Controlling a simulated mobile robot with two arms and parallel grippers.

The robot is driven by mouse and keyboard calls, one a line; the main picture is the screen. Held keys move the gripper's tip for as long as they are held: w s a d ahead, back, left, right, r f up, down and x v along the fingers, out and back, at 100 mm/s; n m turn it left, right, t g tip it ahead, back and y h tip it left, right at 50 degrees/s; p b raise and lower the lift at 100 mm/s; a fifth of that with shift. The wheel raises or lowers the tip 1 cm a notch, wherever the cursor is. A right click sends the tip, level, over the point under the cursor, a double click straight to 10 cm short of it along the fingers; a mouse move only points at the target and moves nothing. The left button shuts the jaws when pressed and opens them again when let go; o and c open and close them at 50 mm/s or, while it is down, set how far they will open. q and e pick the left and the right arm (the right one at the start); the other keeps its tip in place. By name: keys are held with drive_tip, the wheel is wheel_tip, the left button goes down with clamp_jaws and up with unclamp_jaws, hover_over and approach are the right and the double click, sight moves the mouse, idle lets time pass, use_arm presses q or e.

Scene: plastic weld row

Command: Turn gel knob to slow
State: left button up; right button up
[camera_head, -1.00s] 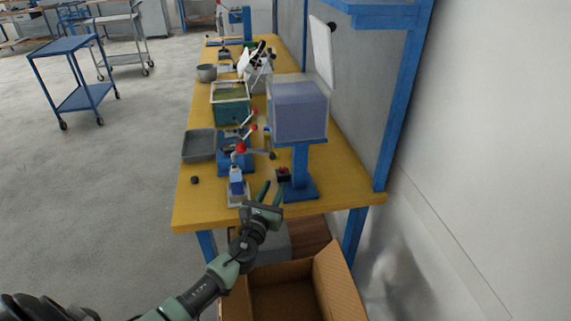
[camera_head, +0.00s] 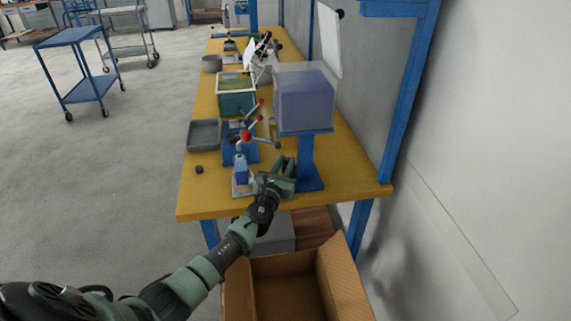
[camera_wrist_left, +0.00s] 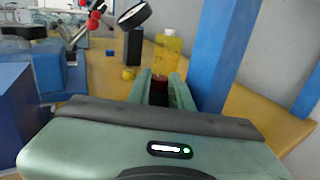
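A small red knob on a dark base (camera_wrist_left: 160,88) shows in the left wrist view between the two green fingers of my left gripper (camera_wrist_left: 161,80). The fingers stand apart, one on each side of it; I cannot tell whether they touch it. In the head view my left gripper (camera_head: 284,165) is at the near end of the yellow bench (camera_head: 205,205), beside the foot of the blue post, and it hides most of the knob. Any slow mark is not readable. My right gripper is not in view.
A blue post (camera_head: 306,160) carrying a translucent box (camera_head: 304,100) stands just right of my gripper. A small bottle (camera_head: 241,168) and a red-balled lever press (camera_head: 240,150) are close on the left. An open cardboard box (camera_head: 285,285) is below.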

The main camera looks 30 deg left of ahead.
use_arm(q)
drive_tip(key=shift+d+r+n+y+p, duration=0.2)
drive_tip(key=shift+n+y+p, duration=0.3)
drive_tip(key=shift+y, duration=0.2)
clamp_jaws()
drive_tip(key=shift+w+f+n+g+y, duration=0.1)
drive_tip(key=shift+n+g+y, duration=0.35)
drive_tip(key=shift+y, duration=0.3)
drive_tip(key=shift+f+n+g+y, duration=0.1)
drive_tip(key=shift+n+g+y, duration=0.15)
drive_tip(key=shift+n+y, duration=0.4)
drive_tip(key=o, duration=0.6)
unclamp_jaws()
drive_tip(key=shift+d, duration=0.1)
